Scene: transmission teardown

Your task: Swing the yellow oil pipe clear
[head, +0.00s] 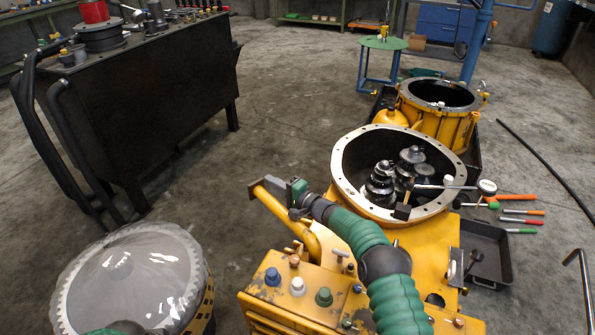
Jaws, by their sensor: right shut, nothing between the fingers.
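The yellow oil pipe (290,217) rises from the yellow transmission housing (432,250) and runs up and left to a flat, bent end. My right arm, in a green sleeve, reaches in from the bottom. My right gripper (287,192) is at the pipe's upper part, overlapping it in the picture. Its fingers are shut with nothing between them. Whether they touch the pipe cannot be told. Part of my left arm shows at the bottom left edge; its gripper is out of the picture.
The open bell housing (345,190) holds dark gears. A second yellow casing (470,128) stands behind. A plastic-covered drum (190,245) is at lower left, a black bench (150,115) at upper left. Hand tools (522,221) lie at right. Floor left of the pipe is clear.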

